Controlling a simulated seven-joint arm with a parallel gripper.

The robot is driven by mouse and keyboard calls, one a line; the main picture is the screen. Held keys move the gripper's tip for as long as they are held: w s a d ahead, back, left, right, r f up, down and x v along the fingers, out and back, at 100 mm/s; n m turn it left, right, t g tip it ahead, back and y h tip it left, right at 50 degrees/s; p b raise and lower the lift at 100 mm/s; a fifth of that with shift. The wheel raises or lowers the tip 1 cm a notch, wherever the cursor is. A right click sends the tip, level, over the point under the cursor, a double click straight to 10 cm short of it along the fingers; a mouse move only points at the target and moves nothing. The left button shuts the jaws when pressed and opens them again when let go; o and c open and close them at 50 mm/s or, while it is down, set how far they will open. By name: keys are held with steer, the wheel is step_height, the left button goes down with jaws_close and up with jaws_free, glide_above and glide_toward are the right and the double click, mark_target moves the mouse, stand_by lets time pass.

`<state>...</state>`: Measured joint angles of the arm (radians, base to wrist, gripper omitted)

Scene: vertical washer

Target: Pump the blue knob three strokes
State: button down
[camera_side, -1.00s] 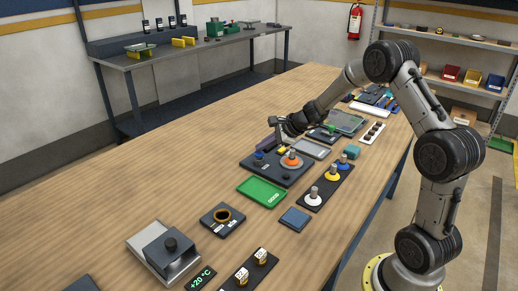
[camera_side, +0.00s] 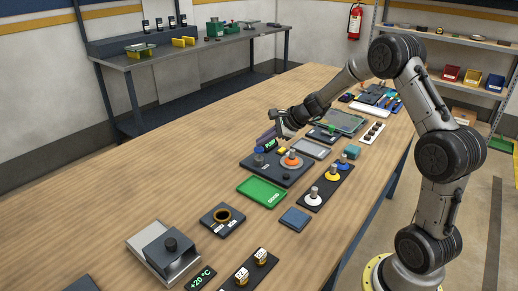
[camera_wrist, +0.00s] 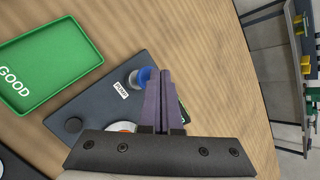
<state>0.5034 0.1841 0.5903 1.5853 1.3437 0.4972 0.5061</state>
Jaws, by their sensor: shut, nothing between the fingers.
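The pump knob (camera_wrist: 145,77), blue with a grey round end, stands on a dark board by a PUMP label (camera_wrist: 121,90) in the wrist view. In the side view my gripper (camera_side: 264,139) is above and behind the knob. A green-lit display shows beside the fingers.
An orange-ringed piece (camera_side: 291,161) stands on the same board. A green GOOD tray (camera_side: 262,193) lies in front of it. A dark strip with white, yellow and blue knobs (camera_side: 328,187) is to the right.

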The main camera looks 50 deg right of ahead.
steer(key=shift+r, duration=0.4)
steer(key=shift+r, duration=2.5)
stand_by(0.8)
step_height(320, 180, up, 4)
steer(key=shift+f, duration=0.1)
steer(key=shift+f, duration=0.1)
steer(key=shift+f, duration=4.25)
steer(key=shift+f, duration=0.15)
